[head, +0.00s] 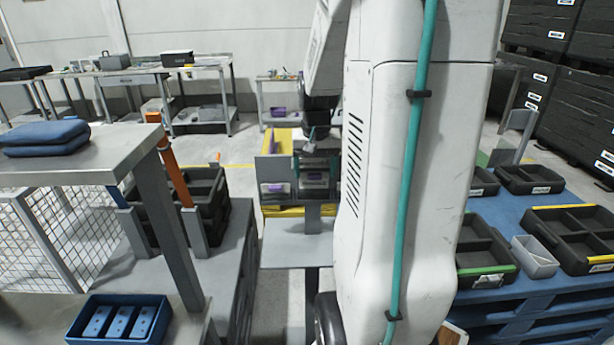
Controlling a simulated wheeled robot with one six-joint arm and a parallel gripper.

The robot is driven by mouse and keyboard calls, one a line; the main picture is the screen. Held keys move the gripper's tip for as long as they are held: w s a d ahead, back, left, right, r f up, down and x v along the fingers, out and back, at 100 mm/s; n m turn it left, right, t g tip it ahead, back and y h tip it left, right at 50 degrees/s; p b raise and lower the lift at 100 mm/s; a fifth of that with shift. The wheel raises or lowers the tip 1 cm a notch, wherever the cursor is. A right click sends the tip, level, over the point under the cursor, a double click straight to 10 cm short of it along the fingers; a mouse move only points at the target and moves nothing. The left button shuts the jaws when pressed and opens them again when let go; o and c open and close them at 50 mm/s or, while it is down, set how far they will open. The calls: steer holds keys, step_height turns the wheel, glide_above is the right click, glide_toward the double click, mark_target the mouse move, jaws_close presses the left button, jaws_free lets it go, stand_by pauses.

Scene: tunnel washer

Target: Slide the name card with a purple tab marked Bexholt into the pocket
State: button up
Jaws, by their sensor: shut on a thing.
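My gripper (314,126) is small and dark in the head view, partly hidden by my white arm. It is shut on a small pale piece, which I take to be the name card (310,134). Its tab colour and lettering are too small to make out. Just below stands a grey stand with pocket-like holders: a left one (275,188) with some purple in it and a right one (314,181) under the gripper. I cannot tell which is the task's pocket, or whether the card touches it.
A grey table with folded blue cloths (45,138) stands at left, with a blue tray (118,320) in front. Black bins (190,195) flank the stand's left side. A blue pallet (510,215) with black trays lies at right. Workbenches (150,72) line the back wall.

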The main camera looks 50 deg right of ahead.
mark_target(314, 174)
steer(key=f, duration=0.3)
steer(key=shift+w+d, duration=0.25)
steer(key=shift+w, duration=0.05)
steer(key=shift+c, duration=0.9)
steer(key=o, duration=1.2)
steer(key=shift+f, duration=0.2)
steer(key=r, duration=0.4)
steer(key=a+r, duration=0.1)
steer(key=r, duration=0.1)
steer(key=shift+s+r, duration=0.3)
steer(key=shift+r, duration=0.1)
steer(key=s+a+r+n, duration=0.1)
steer(key=a+r+n, duration=0.15)
steer(key=a, duration=0.65)
steer(key=s+a+r+n, duration=0.1)
steer(key=a+r+n, duration=0.15)
steer(key=a, duration=0.55)
steer(key=s+a+n, duration=0.1)
steer(key=s+a, duration=0.2)
steer(key=a, duration=0.1)
steer(key=s+a+n+y, duration=0.1)
steer(key=s+a+n, duration=0.1)
steer(key=s+a, duration=0.2)
steer(key=s+a+n, duration=0.1)
steer(key=s+a, duration=0.3)
steer(key=a, duration=0.1)
steer(key=shift+a+n, duration=0.25)
steer(key=shift+n, duration=0.15)
